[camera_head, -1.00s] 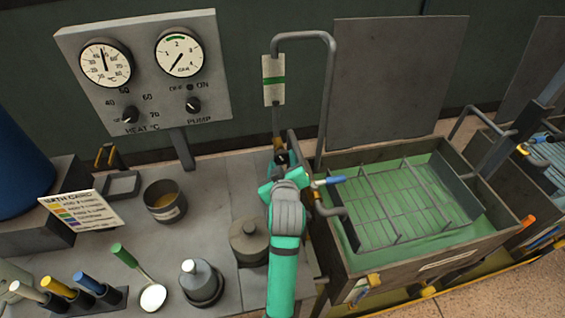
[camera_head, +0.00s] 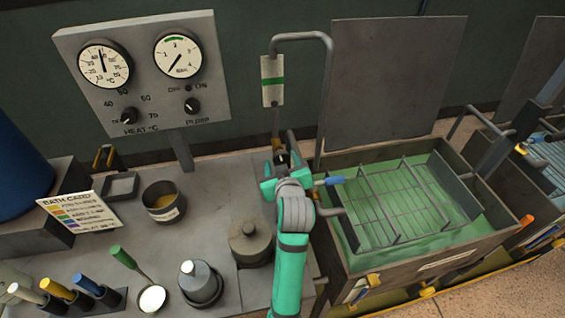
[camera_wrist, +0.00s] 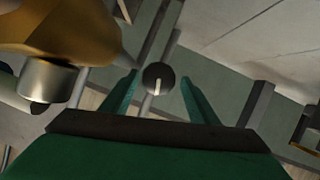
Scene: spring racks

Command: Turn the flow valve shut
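The flow valve appears to be a dark round knob (camera_head: 282,158) with a pale pointer line, low on the grey pipe. In the wrist view the knob (camera_wrist: 158,76) lies straight ahead between my fingers, with its pale line nearly upright. My gripper (camera_head: 277,175) is just on the near side of the knob. Its two green fingers (camera_wrist: 158,92) are spread wide, with a gap to the knob on both sides. Whether the fingertips reach as far as the knob is hard to tell. A white flow tube with a green band (camera_head: 272,80) is on the pipe above.
A blue-handled lever (camera_head: 333,181) sticks out close to the right of my gripper. The bath tank (camera_head: 425,268) with green liquid and a wire rack is at right. A lidded pot (camera_head: 250,245) stands left of my arm. The gauge panel (camera_head: 140,75) is at back left.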

